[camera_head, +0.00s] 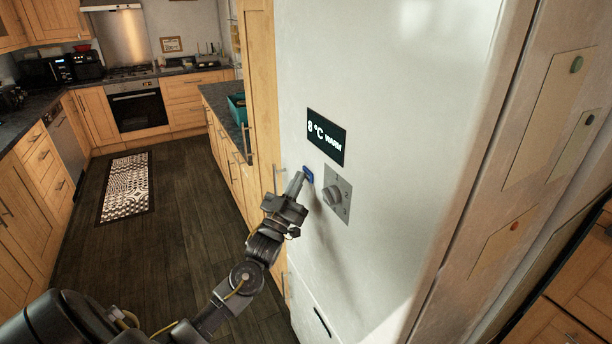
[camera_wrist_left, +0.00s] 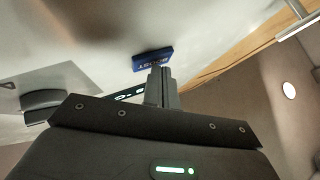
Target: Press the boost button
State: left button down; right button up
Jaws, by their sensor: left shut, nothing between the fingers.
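The blue boost button (camera_head: 308,174) is on the white fridge front (camera_head: 375,90), just left of the dial plate and below the display. In the left wrist view the button (camera_wrist_left: 152,58) is a blue block with partly readable lettering. My left gripper (camera_head: 298,180) is shut and empty, its fingertips at the button's left lower side. In the left wrist view the fingertips (camera_wrist_left: 158,72) overlap the button's lower edge; I cannot tell whether they touch it. My right gripper is not in view.
A dark display (camera_head: 326,137) reads "8 °C WARM". A grey dial (camera_head: 332,195) on a metal plate sits right of the button. A wooden cabinet with a metal handle (camera_head: 247,145) stands close on the left. Dark open floor (camera_head: 165,245) lies to the left, with a patterned rug (camera_head: 127,187).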

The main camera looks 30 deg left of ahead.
pick_arm(q)
jog(key=shift+w+d, duration=0.1)
jog(key=shift+w, duration=0.1)
jog(key=shift+s, duration=0.15)
dwell(0.4)
jog(key=shift+s+a, duration=0.4)
jog(key=shift+s, duration=0.25)
jog(key=s+a, duration=0.1)
jog(key=s, duration=0.1)
jog(key=s+a+p, duration=0.1)
jog(key=s, duration=0.1)
jog(key=shift+s+a+p, duration=0.15)
jog(key=shift+a+p, duration=0.05)
jog(key=shift+p, duration=0.1)
dwell(0.7)
